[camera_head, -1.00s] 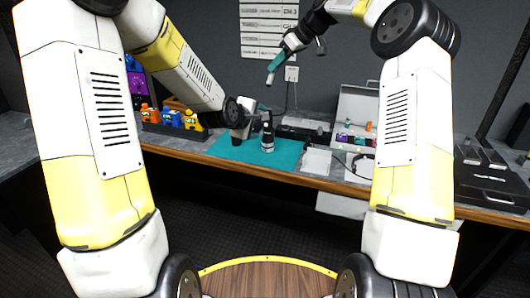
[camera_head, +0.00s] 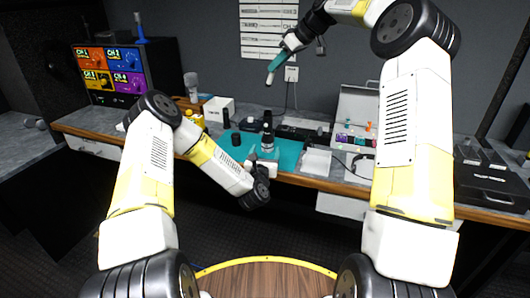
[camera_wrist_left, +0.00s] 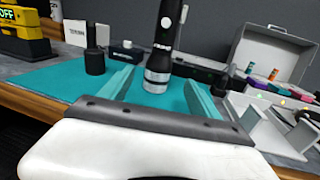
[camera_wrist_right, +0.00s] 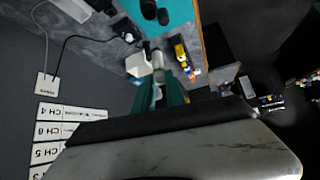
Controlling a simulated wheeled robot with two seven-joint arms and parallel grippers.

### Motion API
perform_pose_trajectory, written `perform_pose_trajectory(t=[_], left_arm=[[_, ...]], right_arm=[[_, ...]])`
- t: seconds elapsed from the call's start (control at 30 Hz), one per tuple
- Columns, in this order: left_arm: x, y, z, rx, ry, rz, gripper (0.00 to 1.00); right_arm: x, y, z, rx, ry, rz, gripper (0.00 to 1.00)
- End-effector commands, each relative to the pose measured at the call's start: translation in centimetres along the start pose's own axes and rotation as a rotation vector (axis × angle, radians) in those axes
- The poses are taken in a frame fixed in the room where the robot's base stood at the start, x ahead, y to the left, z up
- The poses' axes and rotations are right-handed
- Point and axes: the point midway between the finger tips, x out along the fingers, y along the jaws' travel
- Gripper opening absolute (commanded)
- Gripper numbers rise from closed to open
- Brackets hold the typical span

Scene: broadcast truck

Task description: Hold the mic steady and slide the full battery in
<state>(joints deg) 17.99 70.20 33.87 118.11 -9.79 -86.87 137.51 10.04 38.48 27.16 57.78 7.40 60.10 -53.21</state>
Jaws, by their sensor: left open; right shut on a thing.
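The black mic (camera_head: 267,140), with a silver ring near its base, stands upright on the teal mat (camera_head: 290,152); it also shows in the left wrist view (camera_wrist_left: 158,60). My left gripper (camera_head: 263,157) is open just in front of the mic. In the left wrist view its teal fingers (camera_wrist_left: 160,88) spread to either side, with the mic between and beyond them, not visibly touched. My right gripper (camera_head: 272,74) is raised high before the wall, shut on a small pale thing (camera_wrist_right: 158,92), possibly the battery, mostly hidden by the fingers.
A short black cylinder (camera_head: 236,139) stands left of the mic on the mat. An open case (camera_head: 352,112) with colored items stands at the right, behind a white holder (camera_head: 316,161). A white box (camera_head: 218,108) and a colored channel panel (camera_head: 112,72) are at the left.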

Motion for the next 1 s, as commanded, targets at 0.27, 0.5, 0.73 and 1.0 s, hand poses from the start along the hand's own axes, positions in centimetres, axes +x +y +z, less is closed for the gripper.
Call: perform_pose_trajectory(t=[0.27, 0.5, 0.73, 1.0], left_arm=[[2.3, 0.2, -0.2, -0.027, -0.009, 0.014, 0.72], [7.0, 0.2, -0.2, -0.026, -0.008, 0.013, 0.72], [10.5, 0.2, -0.2, -0.025, -0.006, 0.011, 0.72], [11.9, 0.3, -0.2, -0.026, -0.005, 0.012, 0.72]], right_arm=[[0.0, 0.0, 0.0, 0.000, 0.000, 0.000, 0.00], [0.0, 0.0, 0.0, 0.000, 0.000, 0.000, 0.00], [0.0, 0.0, 0.0, 0.000, 0.000, 0.000, 0.00], [0.0, 0.0, 0.0, 0.000, 0.000, 0.000, 0.00]])
